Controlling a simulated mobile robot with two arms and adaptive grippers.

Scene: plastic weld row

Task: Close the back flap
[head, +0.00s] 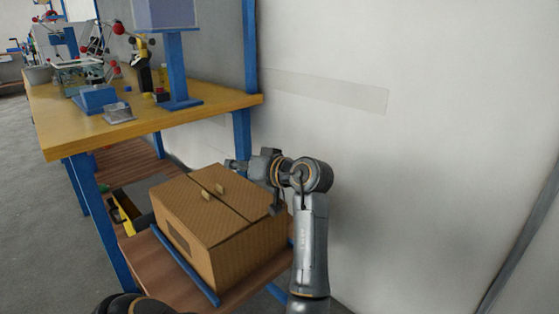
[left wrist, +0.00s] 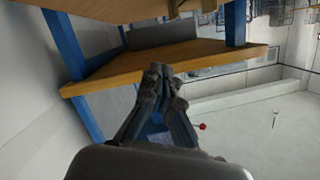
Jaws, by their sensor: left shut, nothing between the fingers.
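A brown cardboard box (head: 203,256) stands on the low wooden shelf. Its top shows two panels meeting along a seam: the near flap (head: 185,215) and the back flap (head: 237,192) by the wall. Both look about flat, with a small tan tab on each beside the seam. My arm hides part of the back flap's right end. My left gripper (head: 232,164) is above the far edge of the box, pointing left, shut and empty. In the left wrist view its closed fingers (left wrist: 158,72) point toward a wooden board. My right gripper is not in view.
A wooden workbench (head: 150,118) with blue legs stands behind and left of the box, close to my left gripper. A blue rail (head: 186,266) edges the low shelf (head: 240,295). A white wall (head: 420,150) is on the right. A yellow-black item (head: 125,210) lies left of the box.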

